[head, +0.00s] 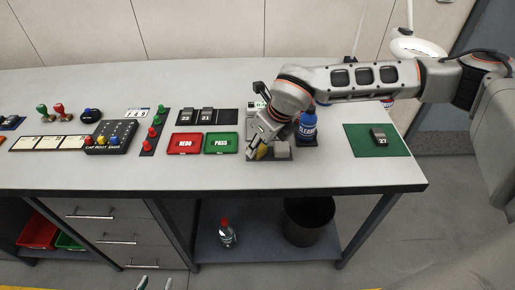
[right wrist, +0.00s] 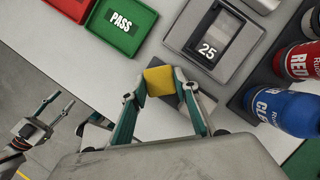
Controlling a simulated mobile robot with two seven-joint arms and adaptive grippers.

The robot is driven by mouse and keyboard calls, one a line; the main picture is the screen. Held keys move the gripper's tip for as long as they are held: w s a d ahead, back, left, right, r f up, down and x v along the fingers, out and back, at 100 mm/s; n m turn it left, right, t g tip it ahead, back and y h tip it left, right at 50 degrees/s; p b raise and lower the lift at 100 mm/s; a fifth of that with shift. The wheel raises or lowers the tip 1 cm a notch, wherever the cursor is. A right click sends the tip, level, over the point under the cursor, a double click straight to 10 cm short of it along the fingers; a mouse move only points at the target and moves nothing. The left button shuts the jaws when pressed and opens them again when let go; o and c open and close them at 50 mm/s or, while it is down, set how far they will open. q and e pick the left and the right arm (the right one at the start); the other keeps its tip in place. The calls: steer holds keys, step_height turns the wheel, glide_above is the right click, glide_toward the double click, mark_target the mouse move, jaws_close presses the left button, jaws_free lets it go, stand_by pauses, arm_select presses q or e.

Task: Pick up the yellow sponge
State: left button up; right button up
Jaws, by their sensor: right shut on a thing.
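The yellow sponge (right wrist: 160,81) sits between the fingertips of my right gripper (right wrist: 161,84) in the right wrist view. In the head view, the sponge (head: 262,152) is a small yellow patch at the tips of my right gripper (head: 257,151), partly hidden by the fingers. The right gripper is shut on it, over the dark mat near the table's front edge. Whether the sponge touches the mat is hard to tell. My left gripper (head: 155,284) shows only its tips at the bottom edge of the head view. It is open and empty in the right wrist view (right wrist: 58,104).
A blue bottle (head: 308,126) stands close right of the right gripper. A grey block (head: 282,150) lies beside the sponge. Red (head: 186,144) and green (head: 221,143) trays lie to the left. A green mat (head: 361,147) with a dark block (head: 378,135) is at the right.

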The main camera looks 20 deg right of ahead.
steer(key=shift+r, duration=0.15)
step_height(320, 180, up, 20)
steer(key=shift+b, duration=0.3)
steer(key=shift+c, duration=0.6)
